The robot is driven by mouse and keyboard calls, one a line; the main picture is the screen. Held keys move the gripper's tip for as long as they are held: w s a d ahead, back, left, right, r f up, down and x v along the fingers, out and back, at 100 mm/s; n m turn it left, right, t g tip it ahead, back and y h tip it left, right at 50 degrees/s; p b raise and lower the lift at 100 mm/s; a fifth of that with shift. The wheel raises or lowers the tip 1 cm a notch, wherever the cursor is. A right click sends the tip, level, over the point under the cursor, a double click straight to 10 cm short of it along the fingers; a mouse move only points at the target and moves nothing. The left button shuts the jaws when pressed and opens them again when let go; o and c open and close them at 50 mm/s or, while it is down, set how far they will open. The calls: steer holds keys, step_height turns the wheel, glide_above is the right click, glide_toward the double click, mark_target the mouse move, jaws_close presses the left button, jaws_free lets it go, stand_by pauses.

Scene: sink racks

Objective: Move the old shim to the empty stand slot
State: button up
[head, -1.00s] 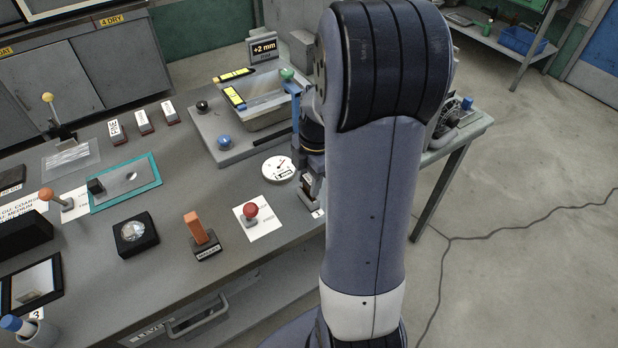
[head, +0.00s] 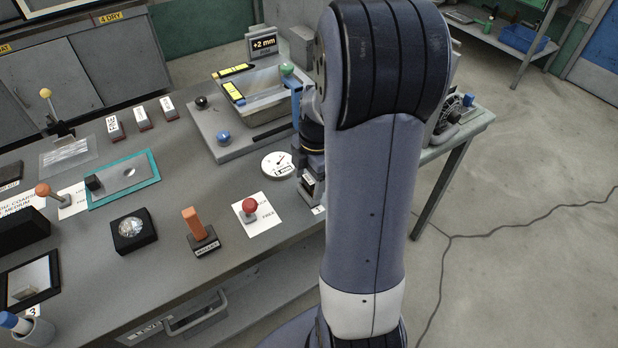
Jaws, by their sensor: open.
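My gripper (head: 310,176) shows only in part at the right edge of the bench, beside my arm, pointing down. Its jaws are open; the space between its fingertips is mostly hidden. A small white label marked 1 (head: 319,210) lies just below it. A grey fixture (head: 213,126) with a shallow tray and two yellow-and-black strips (head: 234,93) stands behind it, by a sign reading +2 mm (head: 264,44). I cannot make out which piece is the old shim or where the empty stand slot is; my arm hides part of the bench.
A round white dial (head: 278,164) lies left of my gripper. A red-knobbed piece on a white card (head: 257,215), an orange-handled block (head: 203,241) and a black box (head: 134,231) stand along the front. Bare bench top lies between them.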

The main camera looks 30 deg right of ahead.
step_height(320, 180, up, 11)
steer(key=d, duration=0.1)
steer(key=shift+d+f, duration=0.15)
stand_by(0.3)
steer(key=shift+f, duration=0.15)
steer(key=f, duration=0.3)
steer(key=a+f, duration=0.1)
steer(key=f, duration=0.6)
steer(key=shift+a+f, duration=0.15)
steer(key=shift+r+p, duration=0.3)
steer(key=shift+p, duration=0.05)
steer(key=shift+f, duration=0.1)
